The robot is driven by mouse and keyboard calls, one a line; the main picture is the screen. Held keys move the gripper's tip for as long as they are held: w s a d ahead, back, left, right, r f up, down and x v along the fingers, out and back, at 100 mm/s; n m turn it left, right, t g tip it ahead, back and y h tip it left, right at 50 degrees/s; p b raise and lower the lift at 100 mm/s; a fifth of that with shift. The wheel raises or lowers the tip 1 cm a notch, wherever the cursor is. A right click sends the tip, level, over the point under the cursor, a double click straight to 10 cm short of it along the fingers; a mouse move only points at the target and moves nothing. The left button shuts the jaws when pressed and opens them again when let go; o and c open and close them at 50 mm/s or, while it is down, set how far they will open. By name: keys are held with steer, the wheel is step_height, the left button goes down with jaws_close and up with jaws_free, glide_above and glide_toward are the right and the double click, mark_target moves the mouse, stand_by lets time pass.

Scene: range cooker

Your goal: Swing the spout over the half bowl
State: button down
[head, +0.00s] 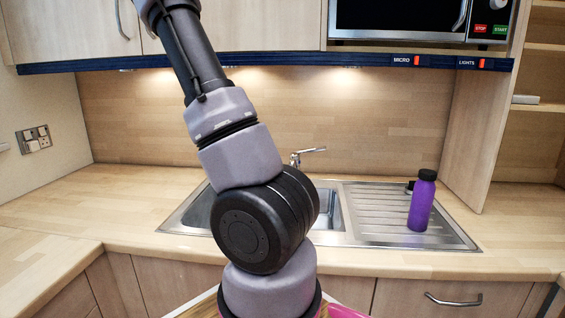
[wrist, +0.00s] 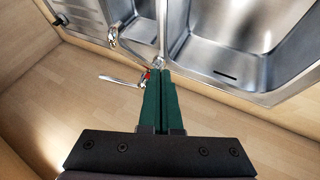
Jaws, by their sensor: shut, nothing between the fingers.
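The chrome tap (head: 297,158) stands at the back of the sink, partly behind my arm in the head view. In the wrist view, its slim lever (wrist: 118,80) points left, with a small red mark beside my fingertips. My gripper (wrist: 160,74), with green fingers, is shut and empty, close beside the tap; contact cannot be told.
The large bowl (wrist: 235,45) lies right of the half bowl in the wrist view. A chrome fitting (wrist: 113,36) shows near the drainer's edge. A purple bottle (head: 422,203) stands on the ribbed drainer (head: 380,215). Wall cupboards and a microwave (head: 400,18) hang above.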

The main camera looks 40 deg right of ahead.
steer(key=s+d+f, duration=0.3)
steer(key=d+f, duration=0.4)
steer(key=d, duration=0.3)
steer(key=shift+s, duration=0.1)
steer(key=shift+d, duration=0.1)
